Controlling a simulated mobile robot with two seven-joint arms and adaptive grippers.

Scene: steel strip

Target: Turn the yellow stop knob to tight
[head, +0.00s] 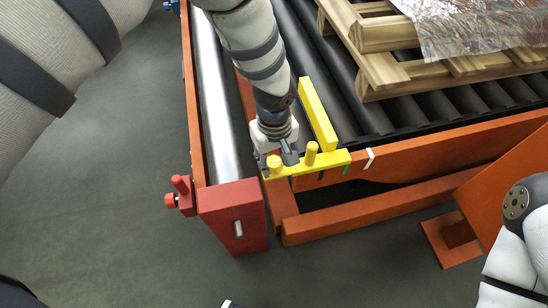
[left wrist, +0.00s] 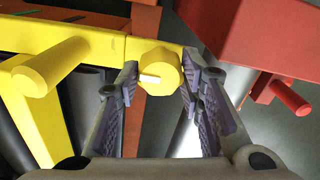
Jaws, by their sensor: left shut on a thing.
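The yellow stop knob (head: 274,163) sits at the left end of a yellow stop bracket (head: 330,161) on the orange conveyor frame. My left gripper (head: 283,154) comes down on it from above. In the left wrist view the knob (left wrist: 163,66) is between the two ridged fingers, which are shut on it, and a white pointer mark on its face points left. A yellow peg handle (head: 311,153) stands beside the knob on the bracket. I cannot read any tight marking. My right gripper is not in view.
Black, green and white marks (head: 369,158) show on the orange rail. A red block (head: 233,217) with a red handle (head: 180,190) stands left of the bracket. Rollers carry a wooden pallet (head: 385,70) with wrapped load behind. The grey floor at left is clear.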

